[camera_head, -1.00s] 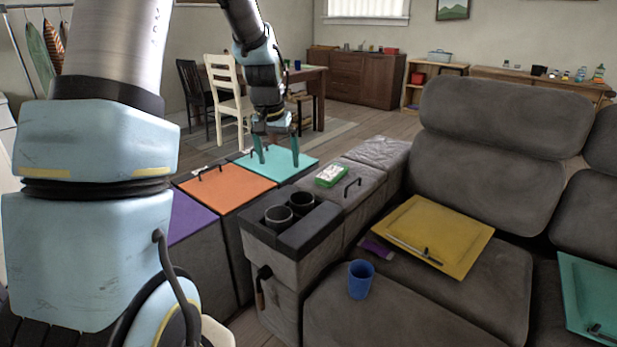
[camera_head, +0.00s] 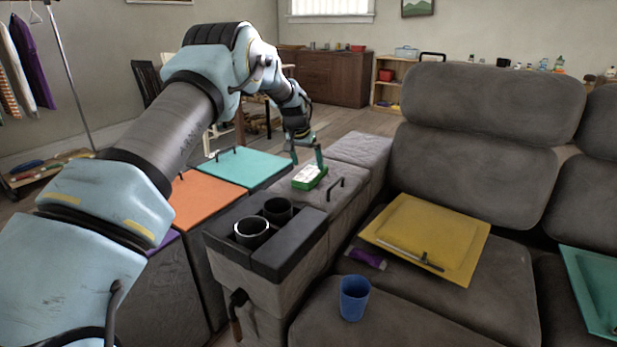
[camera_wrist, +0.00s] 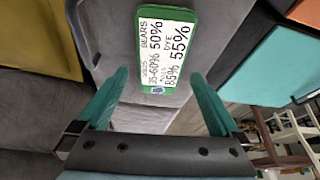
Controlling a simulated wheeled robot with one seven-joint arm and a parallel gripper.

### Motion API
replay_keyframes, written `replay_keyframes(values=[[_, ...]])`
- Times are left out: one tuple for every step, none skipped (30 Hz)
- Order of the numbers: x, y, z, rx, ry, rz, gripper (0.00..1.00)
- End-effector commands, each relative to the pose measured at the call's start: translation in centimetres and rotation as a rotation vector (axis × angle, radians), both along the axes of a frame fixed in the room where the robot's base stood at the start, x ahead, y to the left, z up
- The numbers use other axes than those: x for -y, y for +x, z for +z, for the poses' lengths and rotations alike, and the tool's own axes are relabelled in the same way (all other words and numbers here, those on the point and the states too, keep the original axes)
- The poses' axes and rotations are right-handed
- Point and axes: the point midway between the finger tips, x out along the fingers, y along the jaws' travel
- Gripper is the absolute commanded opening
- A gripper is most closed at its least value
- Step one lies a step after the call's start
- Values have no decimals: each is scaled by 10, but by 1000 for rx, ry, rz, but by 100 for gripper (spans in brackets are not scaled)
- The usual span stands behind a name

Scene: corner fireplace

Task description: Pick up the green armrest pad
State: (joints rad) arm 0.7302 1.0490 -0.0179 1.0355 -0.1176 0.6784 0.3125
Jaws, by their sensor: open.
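The green armrest pad (camera_head: 309,180) is a small flat green block with a white printed label on top. It lies on the grey padded armrest (camera_head: 338,206) of the sofa. My gripper (camera_head: 307,159) is open, with its two green fingers pointing down just over the pad. In the wrist view the pad (camera_wrist: 166,50) lies beyond the fingertips (camera_wrist: 158,76), roughly between their lines, with its label facing me. I cannot tell the exact height of the fingertips above it.
A black handle (camera_head: 337,187) stands on the armrest right of the pad. A cup-holder tray (camera_head: 286,240) with two dark cups is nearer. Orange (camera_head: 203,197) and teal (camera_head: 250,167) lids lie left. A yellow tray (camera_head: 440,230) and blue cup (camera_head: 354,297) are on the sofa.

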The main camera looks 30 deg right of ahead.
Motion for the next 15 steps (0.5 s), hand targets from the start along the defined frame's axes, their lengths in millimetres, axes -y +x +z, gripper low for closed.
replay_keyframes(values=[[1, 1, -3, 0, 0, 0, 100], [1, 1, -4, 0, 0, 0, 100], [2, 2, -7, 0, 0, 0, 100], [2, 2, -8, 0, 0, 0, 100], [3, 3, -10, 0, 0, 1, 100], [4, 4, -14, -1, 1, 1, 100], [5, 5, -19, -1, 1, 1, 100], [6, 6, -23, -1, 1, 1, 100], [8, 8, -28, -1, 2, 1, 100], [9, 10, -32, 0, 2, 0, 100], [11, 11, -35, 0, 1, 0, 100], [12, 12, -41, 0, 1, 0, 100], [14, 13, -43, 1, 1, 0, 100], [14, 14, -46, 1, 1, 0, 100], [16, 14, -49, 1, 1, 0, 100]])
